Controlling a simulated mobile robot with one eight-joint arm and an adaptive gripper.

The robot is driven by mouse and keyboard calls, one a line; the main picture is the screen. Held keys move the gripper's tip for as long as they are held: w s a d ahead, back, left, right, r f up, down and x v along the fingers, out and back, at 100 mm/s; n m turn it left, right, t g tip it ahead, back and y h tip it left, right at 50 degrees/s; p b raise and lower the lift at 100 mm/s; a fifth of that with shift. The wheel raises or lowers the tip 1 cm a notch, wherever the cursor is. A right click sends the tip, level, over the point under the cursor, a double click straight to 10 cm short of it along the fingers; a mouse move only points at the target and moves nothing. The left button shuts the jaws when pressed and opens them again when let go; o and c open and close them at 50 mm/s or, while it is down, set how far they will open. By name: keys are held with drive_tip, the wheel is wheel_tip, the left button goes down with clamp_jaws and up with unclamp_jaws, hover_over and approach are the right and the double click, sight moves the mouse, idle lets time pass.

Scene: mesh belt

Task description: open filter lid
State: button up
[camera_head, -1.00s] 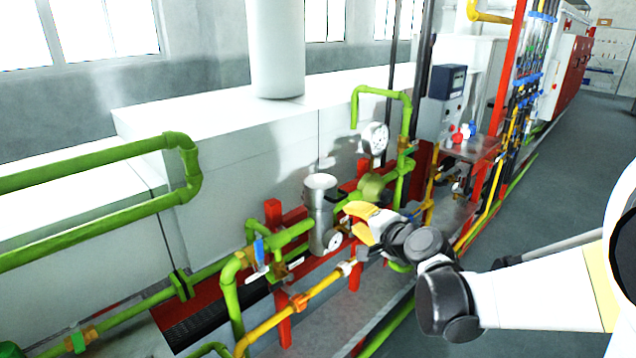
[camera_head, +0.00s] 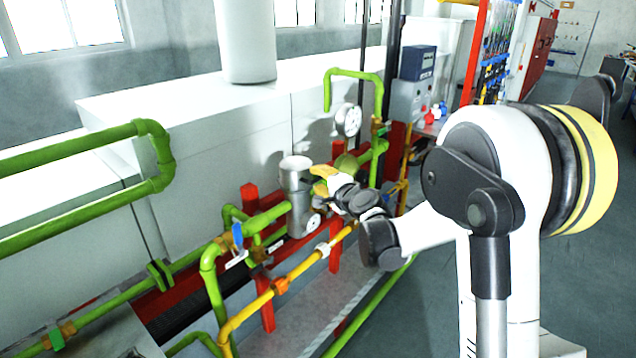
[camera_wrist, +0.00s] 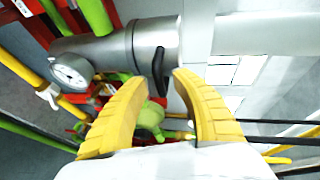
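The filter is a grey metal cylinder (camera_head: 299,200) standing upright among green pipes, with a round lid (camera_head: 295,163) on top. In the wrist view the filter (camera_wrist: 100,50) lies sideways, its lid (camera_wrist: 160,38) at the right end. A dark curved handle (camera_wrist: 159,72) is on the lid's side. My gripper (camera_head: 322,178) is beside the filter, right of its top. In the wrist view the two yellow fingers of my gripper (camera_wrist: 160,82) are spread apart, with the handle just beyond the gap between their tips. I see no clear contact.
A round gauge (camera_wrist: 71,72) sits on the filter's side. Another gauge (camera_head: 348,119) stands behind on the green pipe. A blue-handled valve (camera_head: 238,237) is to the left. A yellow pipe (camera_head: 297,272) runs in front, and white boxes (camera_head: 200,140) stand behind.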

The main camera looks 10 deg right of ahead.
clamp_jaws()
drive_tip(key=shift+r, duration=0.1)
